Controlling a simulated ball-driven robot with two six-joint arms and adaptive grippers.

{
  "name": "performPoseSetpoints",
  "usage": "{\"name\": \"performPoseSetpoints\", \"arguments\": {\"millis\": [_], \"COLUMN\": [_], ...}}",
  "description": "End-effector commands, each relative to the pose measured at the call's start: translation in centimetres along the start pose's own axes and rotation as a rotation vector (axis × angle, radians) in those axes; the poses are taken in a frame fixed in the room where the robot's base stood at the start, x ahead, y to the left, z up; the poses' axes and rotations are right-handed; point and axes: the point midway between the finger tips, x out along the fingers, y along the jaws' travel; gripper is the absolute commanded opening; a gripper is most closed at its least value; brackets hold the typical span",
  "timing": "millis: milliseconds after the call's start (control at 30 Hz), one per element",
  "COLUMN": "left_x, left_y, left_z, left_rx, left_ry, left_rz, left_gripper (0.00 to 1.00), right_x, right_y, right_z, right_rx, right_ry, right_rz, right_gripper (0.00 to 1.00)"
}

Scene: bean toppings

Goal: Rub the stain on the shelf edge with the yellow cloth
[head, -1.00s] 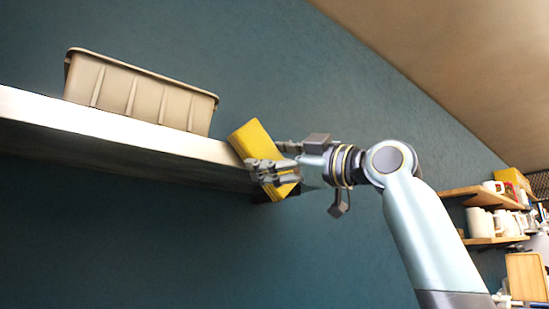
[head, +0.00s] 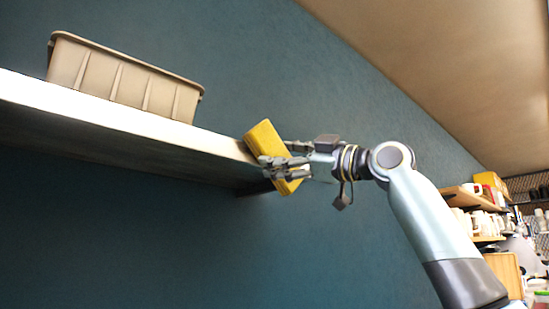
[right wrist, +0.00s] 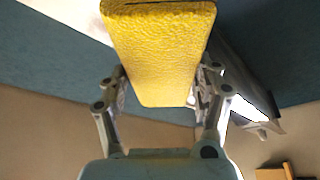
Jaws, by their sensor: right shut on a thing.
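The yellow cloth (head: 264,139) is a thick folded block, held tilted at the right end of the white shelf (head: 130,119). In the head view it overlaps the shelf's end; I cannot tell if they touch. My right gripper (head: 277,169) is shut on the cloth, its fingers around the lower part. In the right wrist view the cloth (right wrist: 158,50) sits between the two fingers of my right gripper (right wrist: 160,88). I see no stain on the visible shelf edge; the part behind the cloth is hidden. My left gripper is not in view.
A beige ribbed bin (head: 125,80) stands on the shelf, left of the cloth. A dark bracket shows under the shelf's right end. Wooden shelves (head: 470,198) with mugs and containers are at the far right. The space below the white shelf is clear.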

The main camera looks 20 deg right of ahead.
Motion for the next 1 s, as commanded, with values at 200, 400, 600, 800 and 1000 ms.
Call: {"name": "performPoseSetpoints", "arguments": {"millis": [200, 400, 600, 800, 1000], "left_x": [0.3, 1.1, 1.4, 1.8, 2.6], "left_y": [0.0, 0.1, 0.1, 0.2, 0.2], "left_z": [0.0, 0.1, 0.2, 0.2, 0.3], "left_rx": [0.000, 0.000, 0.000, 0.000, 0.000], "left_ry": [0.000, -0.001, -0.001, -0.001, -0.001], "left_rz": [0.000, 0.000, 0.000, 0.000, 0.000], "left_gripper": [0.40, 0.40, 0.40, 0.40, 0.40], "right_x": [-0.2, -0.6, -0.9, -1.2, -1.8], "right_y": [0.6, 1.9, 2.7, 3.4, 4.8], "right_z": [0.6, 1.9, 2.7, 3.4, 4.6], "right_rx": [-0.001, -0.001, 0.000, -0.001, -0.001], "right_ry": [-0.001, -0.002, -0.002, -0.003, -0.004], "right_rz": [0.002, 0.001, 0.001, 0.002, 0.002], "right_gripper": [0.40, 0.40, 0.40, 0.40, 0.40]}}
